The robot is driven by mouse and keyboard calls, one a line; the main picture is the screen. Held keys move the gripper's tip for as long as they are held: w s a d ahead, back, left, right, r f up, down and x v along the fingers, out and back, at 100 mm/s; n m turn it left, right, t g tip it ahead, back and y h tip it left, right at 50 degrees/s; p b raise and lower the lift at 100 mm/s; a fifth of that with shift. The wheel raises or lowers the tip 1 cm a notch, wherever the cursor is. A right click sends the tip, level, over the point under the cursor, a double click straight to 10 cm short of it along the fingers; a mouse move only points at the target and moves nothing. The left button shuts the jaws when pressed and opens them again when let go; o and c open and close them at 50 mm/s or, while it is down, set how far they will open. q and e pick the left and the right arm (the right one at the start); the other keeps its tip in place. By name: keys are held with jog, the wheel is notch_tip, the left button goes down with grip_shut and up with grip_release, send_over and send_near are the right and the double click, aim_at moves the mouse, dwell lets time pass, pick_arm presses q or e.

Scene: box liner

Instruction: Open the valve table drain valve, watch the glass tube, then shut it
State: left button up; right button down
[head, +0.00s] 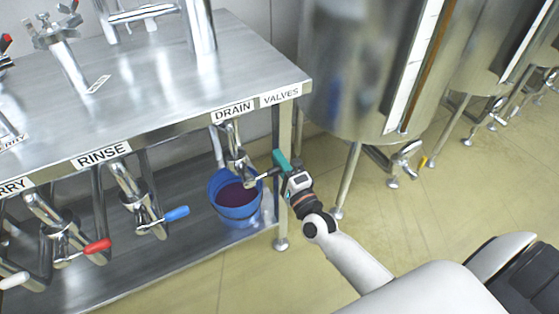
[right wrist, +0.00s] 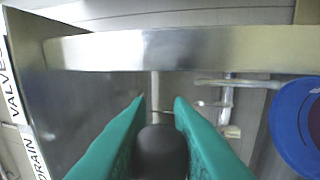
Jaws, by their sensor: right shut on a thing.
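The drain valve (head: 237,160) hangs under the table edge below the DRAIN label (head: 234,108). My right gripper (head: 279,162) is at its lever, to the right of the valve body. In the right wrist view the green fingers (right wrist: 158,112) are shut on the dark rounded handle (right wrist: 160,152) of the drain valve. The fingers hide part of the lever in the head view. A tall tube (head: 434,45) with a white scale strip beside it runs up the front of the nearest tank; its level is hard to tell. My left gripper is not in view.
A blue bucket (head: 235,205) with dark red liquid stands on the lower shelf below the drain valve. Valves with blue (head: 177,213) and red (head: 97,246) handles hang to the left. A table leg (head: 283,190) is close to my right gripper.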

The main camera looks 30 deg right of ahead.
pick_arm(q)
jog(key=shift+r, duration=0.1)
pick_arm(e)
jog(key=shift+f, duration=0.1)
jog(key=c, duration=1.3)
grip_release()
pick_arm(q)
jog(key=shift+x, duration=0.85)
pick_arm(e)
jog(key=s+f, duration=0.2)
jog(key=s, duration=0.9)
jog(key=shift+s+d+f, duration=0.15)
jog(key=shift+s+d, duration=0.05)
jog(key=shift+s, duration=0.2)
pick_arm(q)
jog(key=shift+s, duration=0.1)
